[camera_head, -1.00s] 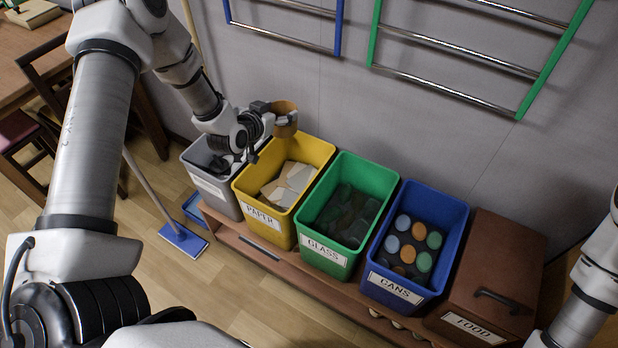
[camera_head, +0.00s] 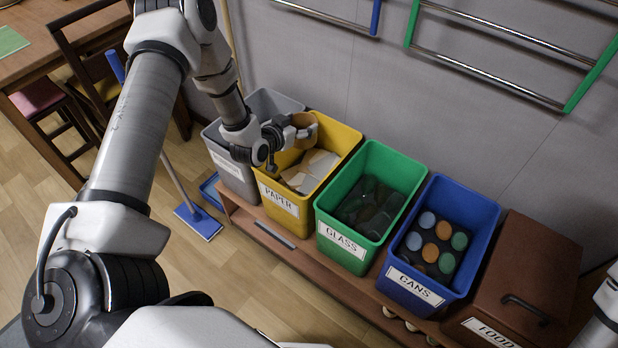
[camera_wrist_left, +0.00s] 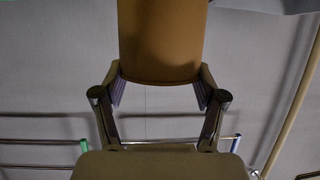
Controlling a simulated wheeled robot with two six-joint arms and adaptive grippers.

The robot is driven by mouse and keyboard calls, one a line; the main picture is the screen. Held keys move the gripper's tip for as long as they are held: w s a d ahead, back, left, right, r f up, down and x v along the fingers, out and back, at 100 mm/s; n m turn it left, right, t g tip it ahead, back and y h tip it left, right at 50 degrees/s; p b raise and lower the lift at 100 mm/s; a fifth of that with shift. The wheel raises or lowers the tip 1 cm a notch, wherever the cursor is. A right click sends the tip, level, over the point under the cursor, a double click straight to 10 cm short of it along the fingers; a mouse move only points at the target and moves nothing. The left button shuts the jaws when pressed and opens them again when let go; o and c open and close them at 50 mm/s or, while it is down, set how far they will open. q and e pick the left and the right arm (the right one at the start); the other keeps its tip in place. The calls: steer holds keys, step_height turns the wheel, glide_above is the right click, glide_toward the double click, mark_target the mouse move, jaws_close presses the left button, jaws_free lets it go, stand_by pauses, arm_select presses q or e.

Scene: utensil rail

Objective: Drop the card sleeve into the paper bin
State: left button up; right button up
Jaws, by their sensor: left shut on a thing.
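The card sleeve (camera_head: 305,124) is a short brown cardboard ring. My left gripper (camera_head: 288,130) is shut on it and holds it over the back of the yellow paper bin (camera_head: 345,152). In the left wrist view the sleeve (camera_wrist_left: 160,45) sits between the two fingers of the left gripper (camera_wrist_left: 160,88). The paper bin has a PAPER label and holds pale flat pieces. The gripper and forearm hide part of its left side. Part of my right arm shows at the lower right edge, but its gripper is out of view.
The grey bin (camera_head: 226,165) stands left of the paper bin. The green GLASS bin (camera_head: 395,165), blue CANS bin (camera_head: 470,215) and brown lidded FOOD box (camera_head: 530,265) stand to the right. Metal rails (camera_head: 500,68) run along the wall behind. A blue-headed broom (camera_head: 198,222) stands at the left.

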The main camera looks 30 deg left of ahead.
arm_select(q)
steer(key=o, duration=0.9)
steer(key=shift+s+r, duration=0.1)
steer(key=v, duration=1.2)
